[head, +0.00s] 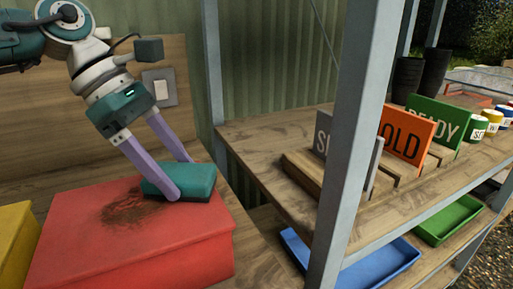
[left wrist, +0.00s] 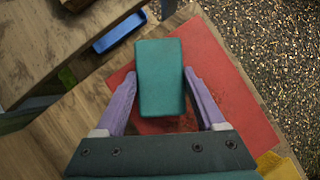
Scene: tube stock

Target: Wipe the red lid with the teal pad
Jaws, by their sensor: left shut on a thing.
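The red lid (head: 85,240) tops a red box in the lower left of the head view. A dark brown smudge (head: 135,208) marks it just left of the teal pad (head: 188,180). The pad is at the lid's back right, and whether it touches the lid is hard to tell. My left gripper (head: 178,180) is shut on the pad, with a purple finger at each side. In the left wrist view the pad (left wrist: 160,78) lies between the fingers over the red lid (left wrist: 215,60). My right gripper is not in view.
A yellow box (head: 15,240) stands left of the red one. A grey shelf post (head: 350,130) rises to the right. Blue (head: 375,268) and green (head: 448,220) trays sit below.

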